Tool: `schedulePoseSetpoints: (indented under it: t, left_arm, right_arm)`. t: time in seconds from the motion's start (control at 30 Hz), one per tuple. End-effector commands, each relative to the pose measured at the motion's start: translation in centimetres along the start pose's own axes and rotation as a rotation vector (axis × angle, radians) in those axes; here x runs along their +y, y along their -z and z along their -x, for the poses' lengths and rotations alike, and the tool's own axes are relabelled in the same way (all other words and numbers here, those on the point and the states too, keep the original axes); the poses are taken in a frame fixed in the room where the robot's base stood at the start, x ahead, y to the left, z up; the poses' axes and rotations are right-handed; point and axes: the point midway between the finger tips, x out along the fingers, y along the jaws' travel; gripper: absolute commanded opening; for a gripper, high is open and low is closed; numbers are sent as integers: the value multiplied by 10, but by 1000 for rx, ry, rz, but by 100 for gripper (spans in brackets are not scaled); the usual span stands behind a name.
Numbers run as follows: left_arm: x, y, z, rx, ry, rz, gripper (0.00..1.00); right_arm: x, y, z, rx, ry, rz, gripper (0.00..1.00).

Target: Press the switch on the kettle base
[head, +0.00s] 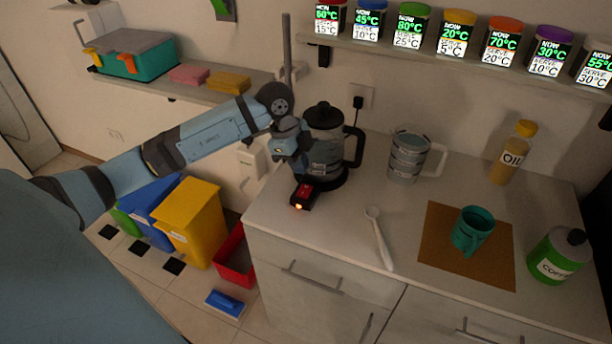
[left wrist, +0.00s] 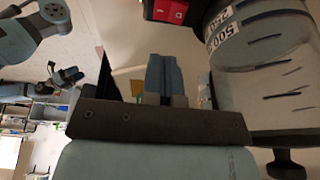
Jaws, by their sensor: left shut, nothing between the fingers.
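The glass kettle (head: 325,147) with a black lid and handle stands on its black base at the counter's left end. The base has a red switch (head: 305,189) on its front part, and a small orange light glows there. In the left wrist view the red switch (left wrist: 172,11) is at the top edge, with the kettle (left wrist: 258,38) beside it. My left gripper (head: 303,170) is shut and empty, in front of the kettle and just above the switch. Its closed fingers (left wrist: 163,77) appear apart from the switch. Parts of my other arm show small at left in the wrist view.
A wall shelf (head: 215,87) is behind my left arm.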

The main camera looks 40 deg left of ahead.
Motion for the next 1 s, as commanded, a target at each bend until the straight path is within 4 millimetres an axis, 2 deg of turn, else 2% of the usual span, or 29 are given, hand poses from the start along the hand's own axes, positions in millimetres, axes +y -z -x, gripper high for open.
schedulePoseSetpoints:
  t: [0.03,0.2,0.4,1.0]
  left_arm:
    - [2,-1,12,-3,2,-1,0]
    - [8,-1,45,-3,0,0,0]
    - [12,-1,68,-2,-2,0,0]
    - [13,0,72,-1,-3,1,0]
  right_arm:
    - [0,-3,-1,-5,0,-1,57]
    - [-2,-2,-1,-3,1,-5,57]
    - [-4,3,-1,6,4,-8,57]
    - [-1,4,-1,6,0,-6,57]
